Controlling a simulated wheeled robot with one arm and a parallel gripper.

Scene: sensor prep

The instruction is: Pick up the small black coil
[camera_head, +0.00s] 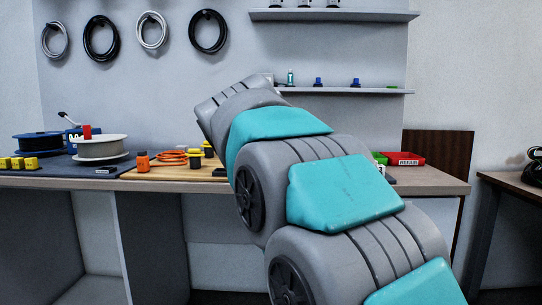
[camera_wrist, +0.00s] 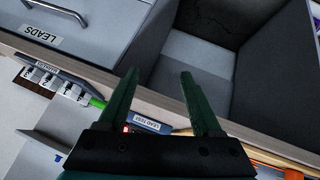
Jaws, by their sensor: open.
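Two black coils hang on the grey wall panel in the head view, a left one (camera_head: 88,39) and a right one (camera_head: 192,31). A dark coiled bundle (camera_head: 534,178) lies on the side table at the far right, cut off by the frame edge. I cannot tell which is the small black coil. My gripper (camera_wrist: 159,74) is open and empty in the wrist view, with its dark green fingers spread over the bench edge and an open compartment. No black coil shows in the wrist view. My arm hides the middle of the bench, and the gripper is not visible in the head view.
The bench (camera_head: 450,187) holds spools, an orange coil (camera_head: 172,156) and a red bin (camera_head: 404,159). Two shelves (camera_head: 335,15) are on the wall. A dark side table (camera_head: 500,181) stands right of the bench. A drawer labelled LEADS (camera_wrist: 42,34) shows in the wrist view.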

